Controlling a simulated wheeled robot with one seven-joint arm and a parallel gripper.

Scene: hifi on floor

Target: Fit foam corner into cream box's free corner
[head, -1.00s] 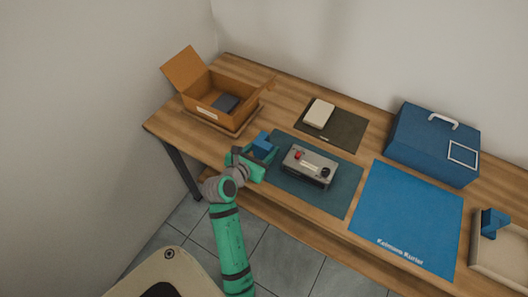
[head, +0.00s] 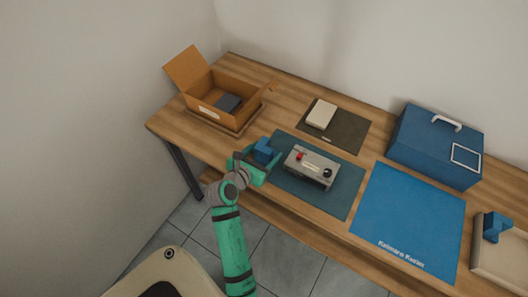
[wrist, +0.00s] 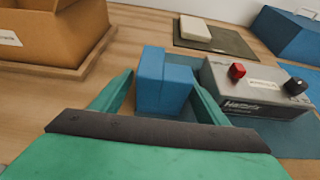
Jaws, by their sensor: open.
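A blue foam corner (head: 264,150) sits at the left edge of the teal mat; it also shows in the wrist view (wrist: 163,80). My green gripper (head: 258,164) is open, with one finger on each side of this foam corner. In the wrist view a small gap shows on the left; the right finger is close to the foam, and contact cannot be told. The cream box (head: 492,268) is at the right edge of the head view, partly cut off. Another blue foam piece (head: 497,226) sits at its far left corner. Its other corners are mostly out of view.
A grey device (head: 311,167) with a red button stands just right of my gripper. An open cardboard box (head: 207,108) is at the left. A blue mat (head: 410,215) and a blue case (head: 435,146) lie toward the cream box. A small cream block (head: 322,114) rests behind.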

